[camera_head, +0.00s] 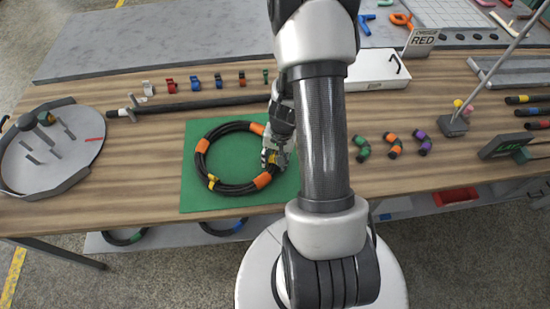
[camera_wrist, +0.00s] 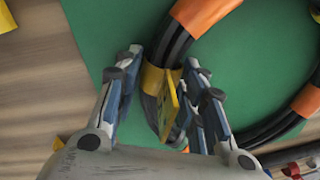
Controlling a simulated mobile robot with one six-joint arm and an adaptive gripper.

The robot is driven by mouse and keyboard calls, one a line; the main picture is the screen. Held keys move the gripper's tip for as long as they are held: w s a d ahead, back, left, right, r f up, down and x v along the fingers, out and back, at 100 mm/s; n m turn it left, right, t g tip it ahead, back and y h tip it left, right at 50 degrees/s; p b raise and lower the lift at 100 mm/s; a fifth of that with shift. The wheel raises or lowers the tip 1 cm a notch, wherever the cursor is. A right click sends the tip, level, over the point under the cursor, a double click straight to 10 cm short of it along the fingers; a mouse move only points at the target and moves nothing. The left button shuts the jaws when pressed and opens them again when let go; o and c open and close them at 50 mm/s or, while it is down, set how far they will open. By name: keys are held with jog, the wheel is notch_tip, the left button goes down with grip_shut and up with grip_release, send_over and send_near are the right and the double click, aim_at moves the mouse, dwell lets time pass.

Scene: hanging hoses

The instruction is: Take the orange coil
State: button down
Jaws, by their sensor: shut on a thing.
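The orange coil (camera_head: 202,161) is a ring of black hose with orange bands and yellow ties. It lies on a green mat (camera_head: 190,196) on the wooden table. My gripper (camera_head: 275,158) is at the right side of the ring. In the wrist view my gripper (camera_wrist: 165,95) has its fingers on both sides of the black hose at a yellow tie (camera_wrist: 168,103), shut on it. An orange band (camera_wrist: 205,14) shows just above the fingers, and another lies at the right edge. My arm hides part of the scene right of the coil in the head view.
A round grey tray (camera_head: 75,165) stands at the left. Behind the mat lie a black rod (camera_head: 190,104) and several small coloured clips. Three short bent hose pieces (camera_head: 394,146) lie right of my arm. A white box (camera_head: 376,70) and a "RED" sign (camera_head: 420,42) stand behind.

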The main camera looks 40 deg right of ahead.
jog(key=c, duration=1.1)
grip_release()
jog(key=r+p, duration=0.2)
jog(key=r, duration=0.3)
jog(key=s+r+p, duration=0.1)
jog(key=r+p, duration=0.2)
jog(key=r, duration=0.3)
jog(key=d+r+p, duration=0.1)
jog(key=r+p, duration=0.1)
jog(key=r, duration=0.4)
jog(key=shift+s+d+r, duration=0.1)
jog(key=shift+s+r, duration=0.05)
jog(key=shift+s, duration=0.2)
